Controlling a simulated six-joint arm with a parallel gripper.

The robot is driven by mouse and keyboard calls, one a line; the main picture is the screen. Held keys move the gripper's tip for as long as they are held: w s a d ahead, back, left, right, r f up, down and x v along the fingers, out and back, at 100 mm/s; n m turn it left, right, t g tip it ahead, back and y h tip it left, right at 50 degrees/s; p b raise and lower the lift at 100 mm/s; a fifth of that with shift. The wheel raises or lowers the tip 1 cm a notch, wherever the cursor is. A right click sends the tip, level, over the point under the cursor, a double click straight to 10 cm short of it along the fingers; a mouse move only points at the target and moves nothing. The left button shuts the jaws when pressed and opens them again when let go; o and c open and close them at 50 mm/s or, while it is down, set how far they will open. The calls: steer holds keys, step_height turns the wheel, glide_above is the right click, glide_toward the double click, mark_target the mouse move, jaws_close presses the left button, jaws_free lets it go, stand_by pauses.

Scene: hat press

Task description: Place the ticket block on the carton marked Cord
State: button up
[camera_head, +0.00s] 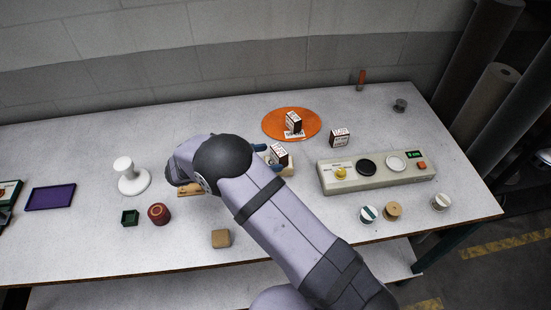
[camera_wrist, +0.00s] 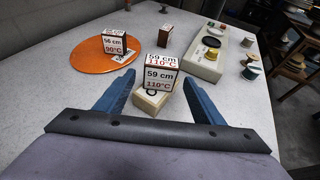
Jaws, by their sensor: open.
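A ticket block (camera_head: 279,154) with a dark body and white faces shows between my blue fingers. In the wrist view this block (camera_wrist: 160,76) reads "59 cm 110°C" and appears upright on a pale wooden holder (camera_wrist: 150,103). My gripper (camera_wrist: 159,80) is open, one finger on each side of the block with visible gaps. A similar block (camera_wrist: 113,43) reading "56 cm 90°C" stands on a round orange mat (camera_wrist: 92,61). A third block (camera_head: 340,137) stands right of the mat. I cannot read the word Cord on anything.
A beige console (camera_head: 375,180) with a yellow knob stands to the right, with several spools (camera_head: 392,211) in front. A white stand (camera_head: 132,178), a green box (camera_head: 130,217), a red round item (camera_head: 158,214) and a purple tray (camera_head: 50,196) are left. A small tan block (camera_head: 221,238) lies near the front edge.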

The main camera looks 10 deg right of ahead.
mark_target(278, 153)
steer(key=b+v, duration=0.1)
steer(key=v, duration=0.6)
steer(key=shift+d, duration=0.1)
